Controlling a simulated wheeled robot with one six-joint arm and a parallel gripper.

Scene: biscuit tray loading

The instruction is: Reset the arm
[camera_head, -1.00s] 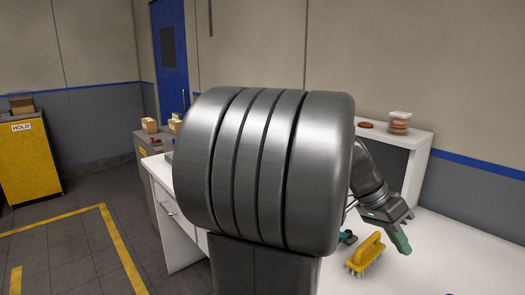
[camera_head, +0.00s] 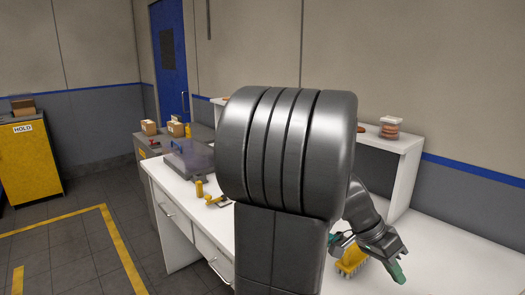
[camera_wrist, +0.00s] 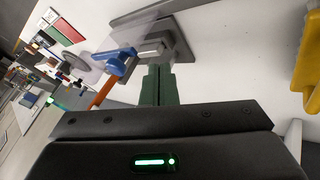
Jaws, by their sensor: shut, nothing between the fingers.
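My gripper (camera_head: 398,274) has green fingers and is over the white worktop (camera_head: 470,262) at the lower right of the head view. In the wrist view its green fingers (camera_wrist: 158,86) are together with nothing between them. A yellow brush (camera_head: 352,262) is beside the gripper in the head view, partly hidden by my arm. A yellow object, probably the same brush, is cut off at the right edge of the wrist view (camera_wrist: 308,62). My large grey arm links fill the middle of the head view and hide much of the bench.
A grey plate with a blue part (camera_wrist: 118,60) is beyond the fingertips. A clear-lidded box (camera_head: 188,160) and small yellow items (camera_head: 199,188) sit on the left bench. A raised shelf (camera_head: 400,144) holds a tub of biscuits (camera_head: 390,128). Worktop at right is clear.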

